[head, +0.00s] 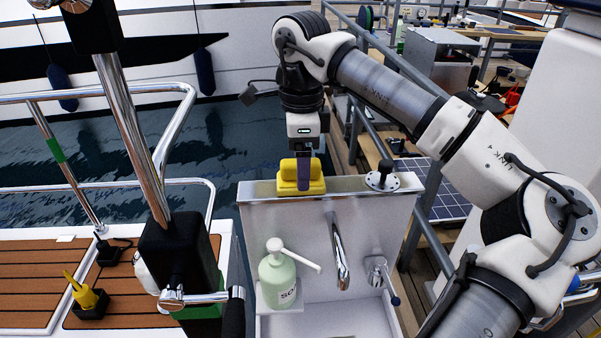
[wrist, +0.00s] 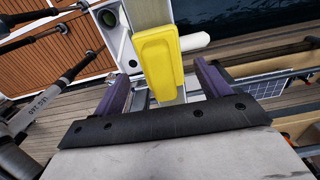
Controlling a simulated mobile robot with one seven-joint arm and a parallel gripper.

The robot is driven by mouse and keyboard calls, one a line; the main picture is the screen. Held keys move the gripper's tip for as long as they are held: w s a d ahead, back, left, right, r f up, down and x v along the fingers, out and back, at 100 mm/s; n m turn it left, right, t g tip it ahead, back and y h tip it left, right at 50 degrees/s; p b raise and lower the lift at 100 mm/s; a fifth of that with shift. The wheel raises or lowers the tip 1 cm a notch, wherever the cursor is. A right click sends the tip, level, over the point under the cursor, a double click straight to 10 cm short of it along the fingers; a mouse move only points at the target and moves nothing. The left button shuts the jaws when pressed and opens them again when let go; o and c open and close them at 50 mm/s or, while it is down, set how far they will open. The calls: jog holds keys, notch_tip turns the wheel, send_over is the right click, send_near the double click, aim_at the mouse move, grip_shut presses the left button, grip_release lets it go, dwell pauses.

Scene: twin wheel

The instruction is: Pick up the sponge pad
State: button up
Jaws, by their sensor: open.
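The yellow sponge pad (head: 287,172) sits on the narrow top ledge (head: 350,186) of the sink unit, left of its middle. My gripper (head: 303,184) points down at it from above, and one purple finger covers part of the pad in the head view. In the wrist view, the pad (wrist: 158,62) lies between the two spread purple fingers of my open gripper (wrist: 160,72). Gaps show on both sides of the pad there. In the head view I cannot tell whether a finger touches it.
A black-knobbed fitting (head: 384,176) stands on the ledge to the right. Below are a green soap bottle (head: 278,280) with a white pump, a curved tap (head: 338,250) and the basin. A chrome post (head: 130,130) rises at left. Metal railings run behind on the right.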

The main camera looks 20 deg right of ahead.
jog(key=shift+w+f, duration=0.1)
jog(key=shift+f, duration=1.4)
jog(key=shift+c, duration=0.3)
jog(key=c, duration=1)
jog(key=shift+r, duration=0.15)
notch_tip(320, 180, up, 20)
jog(key=p, duration=1.2)
jog(key=shift+p, duration=0.4)
